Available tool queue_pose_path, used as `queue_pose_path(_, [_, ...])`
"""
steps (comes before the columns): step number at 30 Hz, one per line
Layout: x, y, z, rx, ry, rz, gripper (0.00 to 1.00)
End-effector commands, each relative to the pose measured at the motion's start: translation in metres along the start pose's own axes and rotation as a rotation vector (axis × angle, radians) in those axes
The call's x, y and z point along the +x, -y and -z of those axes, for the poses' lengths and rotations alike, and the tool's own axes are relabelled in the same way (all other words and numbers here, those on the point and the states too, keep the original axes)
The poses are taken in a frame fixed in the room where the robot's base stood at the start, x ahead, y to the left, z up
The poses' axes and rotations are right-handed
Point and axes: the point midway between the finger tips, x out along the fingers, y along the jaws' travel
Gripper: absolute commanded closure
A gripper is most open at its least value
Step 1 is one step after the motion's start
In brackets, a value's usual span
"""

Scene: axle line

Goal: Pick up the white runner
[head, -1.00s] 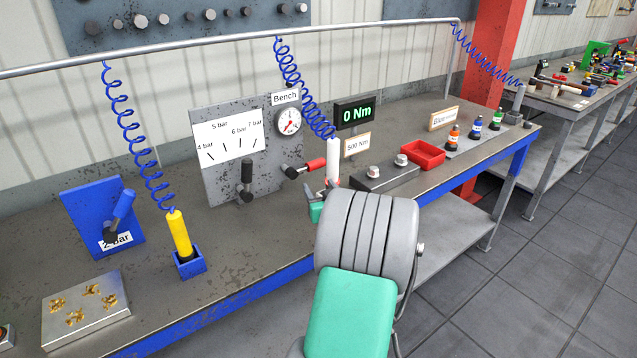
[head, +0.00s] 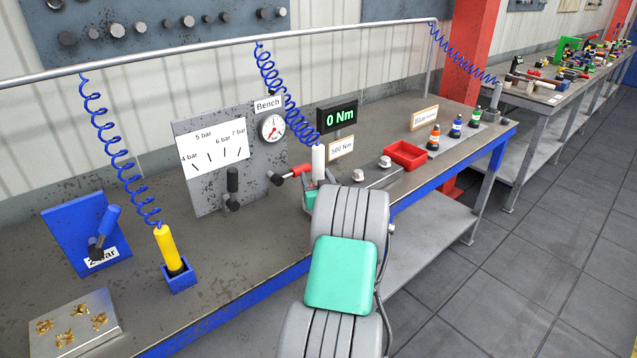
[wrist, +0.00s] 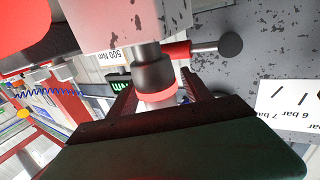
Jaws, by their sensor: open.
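The white runner (head: 318,160) is an upright white cylinder under a blue coiled hose, in front of the 500 Nm sign. My gripper (head: 310,190) is open at its lower part, and my arm hides some of its base. In the wrist view, which is upside down, a dark round collar with a pale red ring (wrist: 155,75) shows between the open fingers of my gripper (wrist: 160,92). A pale block (wrist: 125,25) lies beyond the collar. I cannot tell whether the fingers touch it.
A red-handled lever (head: 290,173) is close on the left. A yellow runner (head: 170,247) stands in a blue holder (head: 179,279). The gauge panel (head: 190,190) is behind. A red tray (head: 405,155) and several coloured bottles stand to the right.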

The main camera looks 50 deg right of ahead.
Motion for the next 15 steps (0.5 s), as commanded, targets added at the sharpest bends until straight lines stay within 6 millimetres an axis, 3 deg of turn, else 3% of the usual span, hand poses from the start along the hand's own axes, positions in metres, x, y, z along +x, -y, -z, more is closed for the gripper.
queue_pose_path(2, [-0.0003,0.0000,-0.0006,0.000,0.001,0.000,0.44])
queue_pose_path(15, [-0.0006,0.0000,-0.0005,0.001,0.001,0.000,0.80])
